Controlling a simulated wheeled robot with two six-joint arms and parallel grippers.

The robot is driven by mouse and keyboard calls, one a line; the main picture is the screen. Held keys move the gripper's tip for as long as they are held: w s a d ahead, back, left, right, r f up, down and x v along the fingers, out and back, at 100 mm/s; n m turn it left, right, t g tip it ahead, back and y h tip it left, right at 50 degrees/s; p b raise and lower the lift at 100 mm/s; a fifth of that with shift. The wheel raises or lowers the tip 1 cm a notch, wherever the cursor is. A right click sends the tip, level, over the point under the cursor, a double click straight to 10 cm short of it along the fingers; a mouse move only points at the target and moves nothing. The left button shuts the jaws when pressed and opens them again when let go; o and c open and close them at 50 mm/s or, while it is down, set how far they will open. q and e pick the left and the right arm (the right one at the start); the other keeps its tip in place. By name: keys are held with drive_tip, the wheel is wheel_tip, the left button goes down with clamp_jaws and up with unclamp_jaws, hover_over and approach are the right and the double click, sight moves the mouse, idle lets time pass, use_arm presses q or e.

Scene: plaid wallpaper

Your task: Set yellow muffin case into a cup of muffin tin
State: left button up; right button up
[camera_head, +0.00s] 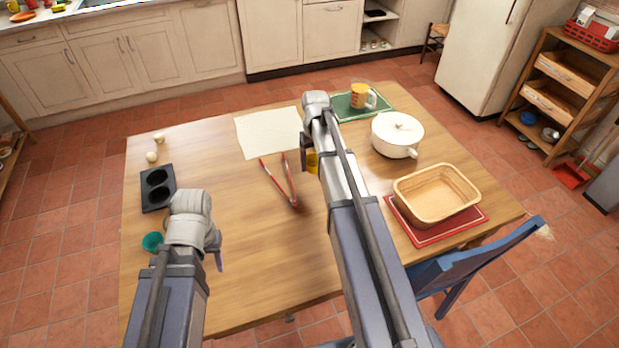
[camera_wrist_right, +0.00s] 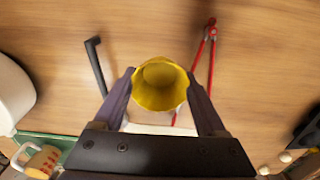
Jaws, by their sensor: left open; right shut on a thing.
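The yellow muffin case (camera_wrist_right: 160,85) is held between the two fingers of my right gripper (camera_wrist_right: 161,76) in the right wrist view, its open mouth facing the camera. In the head view, only part of the case (camera_head: 312,160) shows beside my right arm, above the middle of the table. The dark muffin tin (camera_head: 146,206) lies at the table's left side, with two empty round cups visible. It is well to the left of my right gripper. My left gripper (camera_head: 217,258) is open and low, right of the tin; its fingers are partly hidden by its wrist.
Red tongs (camera_head: 290,187) lie mid-table near a pale cloth (camera_head: 268,134). A green case (camera_head: 152,242) sits below the tin; two small pale objects (camera_head: 152,157) lie above it. A white pot (camera_head: 398,137), measuring cup (camera_head: 360,94) and basket (camera_head: 437,207) occupy the right side.

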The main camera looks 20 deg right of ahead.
sight(220, 287)
use_arm(q)
drive_tip(key=shift+f+b, duration=4.25)
drive_tip(key=shift+f, duration=0.4)
use_arm(e)
drive_tip(key=shift+f, duration=4.65)
use_arm(q)
drive_tip(key=shift+f, duration=0.15)
use_arm(e)
drive_tip(key=shift+f, duration=0.2)
drive_tip(key=o, duration=1.2)
drive_tip(key=shift+o, duration=0.2)
wheel_tip(220, 287, up, 12)
drive_tip(key=p, duration=1.2)
drive_tip(key=shift+r, duration=0.25)
use_arm(q)
wheel_tip(220, 287, up, 12)
drive_tip(key=shift+r, duration=0.2)
